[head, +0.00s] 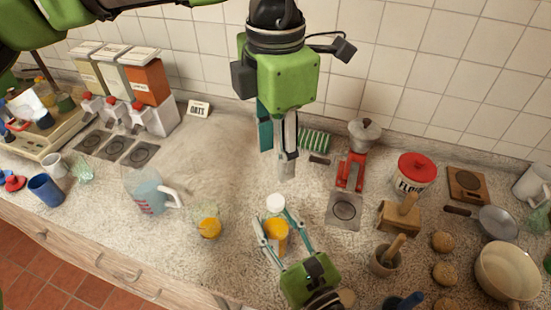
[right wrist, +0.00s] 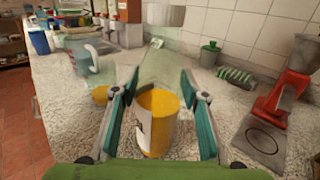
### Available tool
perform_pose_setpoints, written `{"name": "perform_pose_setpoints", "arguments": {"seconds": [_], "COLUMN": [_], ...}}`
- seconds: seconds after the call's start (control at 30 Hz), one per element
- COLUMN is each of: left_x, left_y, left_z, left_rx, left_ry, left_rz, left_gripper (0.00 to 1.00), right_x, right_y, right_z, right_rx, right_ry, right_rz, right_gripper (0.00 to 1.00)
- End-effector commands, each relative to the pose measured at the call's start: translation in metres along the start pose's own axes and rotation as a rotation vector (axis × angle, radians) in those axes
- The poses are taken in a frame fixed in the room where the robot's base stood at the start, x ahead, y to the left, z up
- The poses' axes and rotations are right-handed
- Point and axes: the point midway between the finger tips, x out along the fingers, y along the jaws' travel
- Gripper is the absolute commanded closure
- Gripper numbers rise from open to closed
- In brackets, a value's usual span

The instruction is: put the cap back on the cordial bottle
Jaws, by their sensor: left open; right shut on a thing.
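The cordial bottle (head: 276,238) stands upright on the counter with yellow-orange liquid in its lower part; it also shows in the right wrist view (right wrist: 160,122), where its upper part is clear. A white cap (head: 276,203) is at the bottle's top in the head view, and a pale cap (right wrist: 164,15) shows there in the right wrist view. I cannot tell how tightly it sits. My right gripper (head: 277,228) is shut on the bottle, one finger on each side. My left gripper (head: 278,162) is open and empty, pointing down above and behind the cap.
A glass of yellow drink (head: 209,229) and a measuring jug (head: 150,191) stand left of the bottle. To the right are a red grinder (head: 352,170), a wooden block (head: 399,215), a mortar (head: 385,262) and a flour tin (head: 415,173). Counter behind the glass is clear.

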Motion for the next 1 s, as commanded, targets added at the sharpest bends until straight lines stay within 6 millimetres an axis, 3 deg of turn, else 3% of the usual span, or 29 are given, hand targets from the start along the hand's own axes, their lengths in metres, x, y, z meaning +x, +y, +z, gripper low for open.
{"name": "perform_pose_setpoints", "arguments": {"seconds": [0.2,0.23,0.3,0.73,1.0], "left_x": [-0.001,0.0,0.0,0.0,0.0], "left_y": [0.0,0.0,0.0,0.0,0.0], "left_z": [0.0,0.0,0.0,0.0,0.0], "left_rx": [0.0,0.0,0.0,0.0,0.0], "left_ry": [0.0,0.0,0.0,0.0,0.0], "left_rz": [0.0,0.0,0.0,0.0,0.0], "left_gripper": [0.59,0.59,0.59,0.59,0.59], "right_x": [0.0,0.0,0.0,-0.005,-0.044], "right_y": [0.0,0.0,0.0,0.0,0.001], "right_z": [0.0,0.0,0.0,-0.001,-0.002], "right_rx": [0.0,0.0,0.0,-0.002,-0.004], "right_ry": [0.0,0.0,0.0,0.001,0.004], "right_rz": [0.0,0.0,0.0,0.001,0.006], "right_gripper": [1.0,0.57,0.4,0.4,0.4]}}
